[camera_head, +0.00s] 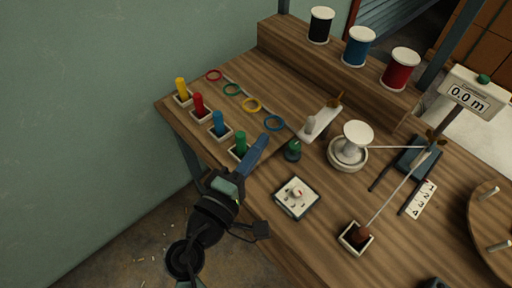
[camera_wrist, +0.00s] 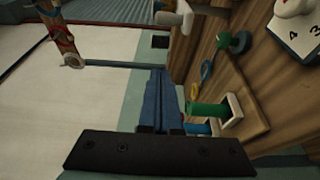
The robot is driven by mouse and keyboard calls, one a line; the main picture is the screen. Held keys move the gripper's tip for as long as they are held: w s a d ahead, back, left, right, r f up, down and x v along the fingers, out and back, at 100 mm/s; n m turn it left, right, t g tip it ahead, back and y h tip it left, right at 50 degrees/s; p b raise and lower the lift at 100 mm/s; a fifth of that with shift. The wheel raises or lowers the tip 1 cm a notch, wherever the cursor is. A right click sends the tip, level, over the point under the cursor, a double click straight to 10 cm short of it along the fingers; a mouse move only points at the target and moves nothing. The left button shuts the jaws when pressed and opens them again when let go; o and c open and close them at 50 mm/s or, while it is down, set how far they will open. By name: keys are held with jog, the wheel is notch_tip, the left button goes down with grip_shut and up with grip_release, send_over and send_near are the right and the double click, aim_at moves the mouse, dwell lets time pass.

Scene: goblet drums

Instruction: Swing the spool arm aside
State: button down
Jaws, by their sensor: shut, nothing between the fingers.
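A pale lever with a white upright peg and a brass wing-shaped piece at its far end, which looks like the spool arm (camera_head: 322,121), lies on the wooden bench. Part of it seems to show at the top of the wrist view (camera_wrist: 172,17). A white spool (camera_head: 358,133) stands to its right on a round base, with white thread running right from it. My gripper (camera_head: 263,140) is shut and empty, its blue fingers beside the green peg (camera_head: 241,143), apart from the lever. The shut fingers also show in the wrist view (camera_wrist: 157,73).
Yellow, red and blue pegs (camera_head: 219,122) stand in square holders along the bench's left edge. Coloured rings (camera_head: 252,104) lie behind them. A dark green knob (camera_head: 293,150) and a numbered dial box (camera_head: 296,197) stand between my gripper and the spool. Thread spools (camera_head: 359,47) stand on the back ledge.

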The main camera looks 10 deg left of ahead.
aim_at(309, 126)
jog(key=w+d+p, duration=0.1)
jog(key=w+d, duration=0.4)
jog(key=d, duration=0.1)
jog(key=shift+w+p, duration=0.3)
jog(key=shift+w, duration=0.1)
jog(key=shift+s+d, duration=0.7)
jog(key=shift+d, duration=0.35)
jog(key=shift+a, duration=0.1)
